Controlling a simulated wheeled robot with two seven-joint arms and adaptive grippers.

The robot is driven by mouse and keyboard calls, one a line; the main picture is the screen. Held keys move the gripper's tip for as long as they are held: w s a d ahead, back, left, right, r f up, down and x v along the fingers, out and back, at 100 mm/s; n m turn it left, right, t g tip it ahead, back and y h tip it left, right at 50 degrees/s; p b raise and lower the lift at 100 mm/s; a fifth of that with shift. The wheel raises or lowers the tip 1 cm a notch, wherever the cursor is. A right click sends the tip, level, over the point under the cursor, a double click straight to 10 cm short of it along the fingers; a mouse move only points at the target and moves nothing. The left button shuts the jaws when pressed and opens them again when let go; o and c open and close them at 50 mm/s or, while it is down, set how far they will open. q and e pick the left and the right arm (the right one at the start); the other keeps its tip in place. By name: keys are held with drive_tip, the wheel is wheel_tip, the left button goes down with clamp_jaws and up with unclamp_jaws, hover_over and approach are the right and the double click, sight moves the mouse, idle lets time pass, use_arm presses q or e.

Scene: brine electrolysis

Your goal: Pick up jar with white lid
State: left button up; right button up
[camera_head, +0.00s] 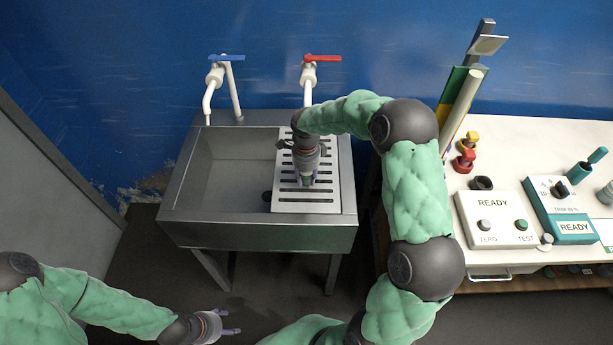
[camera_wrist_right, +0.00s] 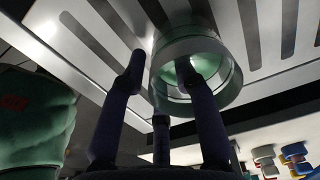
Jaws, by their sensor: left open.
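No white lid shows in either view. In the right wrist view, a clear, open-rimmed glass vessel (camera_wrist_right: 222,85) shows at my right gripper (camera_wrist_right: 158,72), against the slotted drainboard. One dark finger overlaps the glass and another is close to its left side. I cannot tell whether the fingers press on it or whether it rests on the board. In the head view my right gripper (camera_head: 308,181) points down over the drainboard, and the arm hides much of it. My left gripper (camera_head: 232,322) is open and empty, low in the picture in front of the sink.
The metal sink (camera_head: 205,225) has a basin on the left and a slotted drainboard (camera_head: 325,200) on the right. Blue (camera_head: 228,58) and red (camera_head: 318,59) handled taps stand behind. The right bench holds a READY box (camera_head: 492,212), a teal instrument (camera_head: 570,222) and coloured knobs.

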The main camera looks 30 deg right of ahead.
drive_tip(key=shift+f, duration=0.45)
clamp_jaws()
drive_tip(key=shift+r, duration=0.1)
